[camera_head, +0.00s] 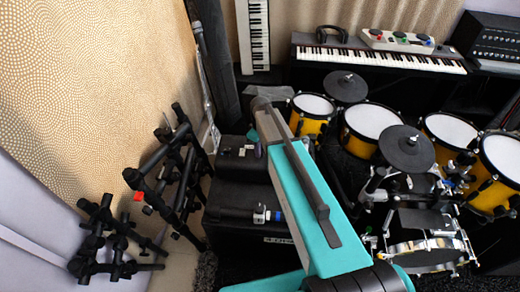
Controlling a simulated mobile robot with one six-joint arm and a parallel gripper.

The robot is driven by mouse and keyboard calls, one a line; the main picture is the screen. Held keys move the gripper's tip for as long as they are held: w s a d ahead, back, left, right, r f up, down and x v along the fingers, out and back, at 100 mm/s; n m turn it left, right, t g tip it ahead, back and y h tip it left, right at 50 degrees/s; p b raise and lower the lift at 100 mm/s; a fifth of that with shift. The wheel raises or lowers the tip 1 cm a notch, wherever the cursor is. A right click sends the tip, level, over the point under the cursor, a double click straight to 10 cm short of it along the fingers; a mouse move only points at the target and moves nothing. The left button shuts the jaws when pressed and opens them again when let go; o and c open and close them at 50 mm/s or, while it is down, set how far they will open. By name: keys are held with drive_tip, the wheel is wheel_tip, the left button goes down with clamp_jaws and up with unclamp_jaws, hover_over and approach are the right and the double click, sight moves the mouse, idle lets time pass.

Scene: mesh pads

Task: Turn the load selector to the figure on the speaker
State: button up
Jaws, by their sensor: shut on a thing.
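A black speaker cabinet (225,236) stands left of the middle, with a pale label low on its front, too small to read. A smaller dark box (234,170) sits on top and bears small pale markings (243,152) and a green piece (255,136). I cannot make out which part is the load selector or read a figure. My teal arm crosses the middle and covers the right side of the cabinet and box. My gripper cannot be made out; the arm may hide it.
Black stands (165,175) stand left of the cabinet. Yellow drums (372,121) and a snare (430,253) crowd the right. A keyboard (385,58) lies behind. Little bare floor shows.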

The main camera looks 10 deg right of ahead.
drive_tip(key=o, duration=1)
drive_tip(key=shift+o, duration=0.2)
drive_tip(key=shift+r, duration=0.1)
wheel_tip(320, 180, up, 14)
drive_tip(key=b, duration=0.1)
idle(0.7)
